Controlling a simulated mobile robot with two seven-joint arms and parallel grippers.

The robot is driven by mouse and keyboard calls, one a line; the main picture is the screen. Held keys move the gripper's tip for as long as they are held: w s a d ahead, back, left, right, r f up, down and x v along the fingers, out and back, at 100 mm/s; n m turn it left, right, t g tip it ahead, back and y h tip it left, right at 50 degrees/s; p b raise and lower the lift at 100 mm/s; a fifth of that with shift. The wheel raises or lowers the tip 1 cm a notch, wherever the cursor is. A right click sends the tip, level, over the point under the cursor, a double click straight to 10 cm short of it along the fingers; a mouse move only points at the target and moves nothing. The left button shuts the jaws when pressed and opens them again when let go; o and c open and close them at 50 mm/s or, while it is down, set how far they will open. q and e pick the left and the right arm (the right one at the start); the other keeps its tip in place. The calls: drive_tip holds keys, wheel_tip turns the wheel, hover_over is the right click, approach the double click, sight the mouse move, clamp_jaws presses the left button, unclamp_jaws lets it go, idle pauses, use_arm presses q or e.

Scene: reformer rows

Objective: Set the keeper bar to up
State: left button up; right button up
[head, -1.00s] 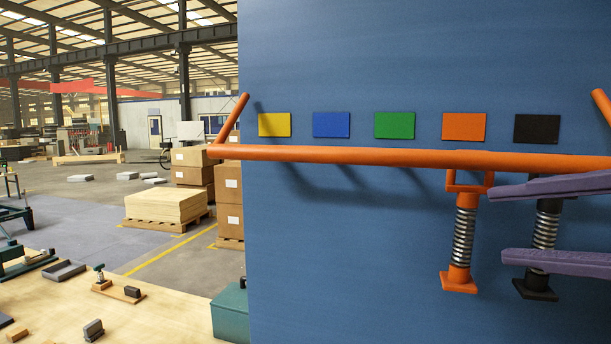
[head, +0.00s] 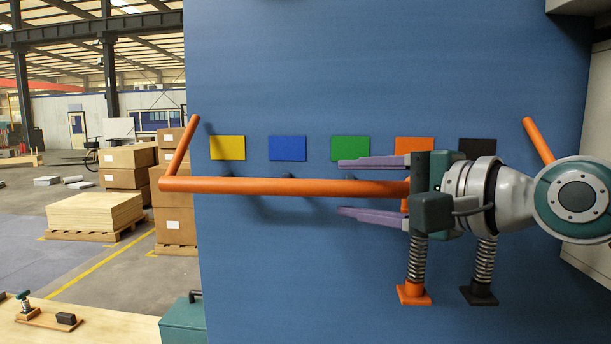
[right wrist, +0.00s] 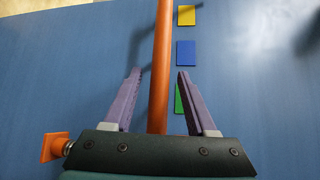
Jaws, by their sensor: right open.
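The keeper bar (head: 260,187) is a long orange bar across the front of the blue panel, below a row of coloured plates. Orange side arms slant up from its ends towards the panel; the left one (head: 180,146) shows clearly. My right gripper (head: 340,187) comes in from the right with its purple fingers open, one above and one below the bar. In the right wrist view the bar (right wrist: 161,60) runs between the open fingers (right wrist: 159,73), with gaps on both sides. The gripper hides part of the bar's right half. My left gripper is out of view.
Yellow (head: 228,148), blue (head: 287,148), green (head: 350,148), orange and black plates line the blue panel (head: 380,70). An orange spring post (head: 416,265) and a black one (head: 484,265) stand below my right gripper. A wooden bench lies at lower left.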

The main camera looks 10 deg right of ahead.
drive_tip(key=shift+w+a, duration=0.1)
drive_tip(key=shift+w, duration=0.05)
clamp_jaws()
idle(0.4)
idle(1.0)
